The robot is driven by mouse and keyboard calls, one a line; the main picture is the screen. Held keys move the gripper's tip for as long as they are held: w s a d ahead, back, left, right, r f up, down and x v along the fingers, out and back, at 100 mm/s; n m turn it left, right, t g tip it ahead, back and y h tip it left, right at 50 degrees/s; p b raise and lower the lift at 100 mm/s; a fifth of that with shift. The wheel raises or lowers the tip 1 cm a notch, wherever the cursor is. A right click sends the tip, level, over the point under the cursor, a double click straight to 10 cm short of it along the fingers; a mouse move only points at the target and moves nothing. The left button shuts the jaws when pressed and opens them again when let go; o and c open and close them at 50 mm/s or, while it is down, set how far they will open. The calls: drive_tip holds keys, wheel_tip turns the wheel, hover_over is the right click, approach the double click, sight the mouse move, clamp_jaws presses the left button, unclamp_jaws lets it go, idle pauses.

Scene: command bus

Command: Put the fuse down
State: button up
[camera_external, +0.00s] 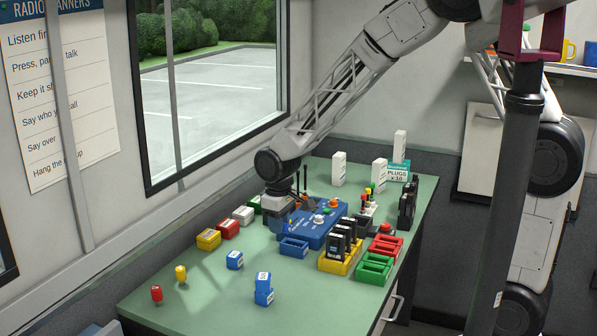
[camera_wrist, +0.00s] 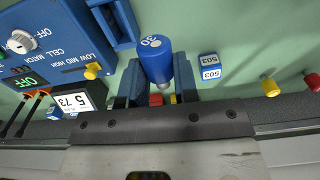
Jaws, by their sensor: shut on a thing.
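The fuse is a blue cylinder marked 30 (camera_wrist: 153,60) with a grey metal end, in the upper middle of the wrist view. My gripper (camera_wrist: 158,92) is shut on it, one dark finger on each side. In the external view my gripper (camera_external: 276,214) is low over the green bench, at the left end of the blue test box (camera_external: 318,225); the fuse is hard to make out there. A yellow fuse-like cylinder (camera_external: 181,273) and a red one (camera_external: 156,294) stand apart at the front left of the bench.
Blue blocks (camera_external: 235,260) (camera_external: 264,290) lie at the front of the green bench (camera_external: 205,300). A blue bin (camera_external: 293,248), a yellow tray (camera_external: 337,267) of black units, and red and green bins (camera_external: 374,268) stand right. Red, white and yellow boxes (camera_external: 208,240) line the window side.

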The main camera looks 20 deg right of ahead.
drive_tip(key=w+d+m, duration=0.2)
drive_tip(key=w+d, duration=0.2)
drive_tip(key=w, duration=0.7)
drive_tip(key=w+d+m, duration=0.1)
drive_tip(key=w+d, duration=0.3)
drive_tip(key=w, duration=0.7)
drive_tip(key=w+d+m, duration=0.2)
drive_tip(key=w+d, duration=0.2)
drive_tip(key=w, duration=0.7)
drive_tip(key=w+d+f+m, duration=0.1)
drive_tip(key=w+d, duration=0.6)
drive_tip(key=d, duration=0.1)
drive_tip(key=w+d+f+m, duration=0.1)
drive_tip(key=w+d+f, duration=0.1)
drive_tip(key=w+d, duration=0.5)
drive_tip(key=w+d+f+m, duration=0.1)
drive_tip(key=w+d, duration=0.6)
drive_tip(key=d, duration=0.2)
drive_tip(key=shift+d+f+m, duration=0.2)
drive_tip(key=shift+f+m, duration=0.05)
drive_tip(key=shift+m, duration=0.05)
drive_tip(key=shift+s+a, duration=0.1)
drive_tip(key=shift+s, duration=0.05)
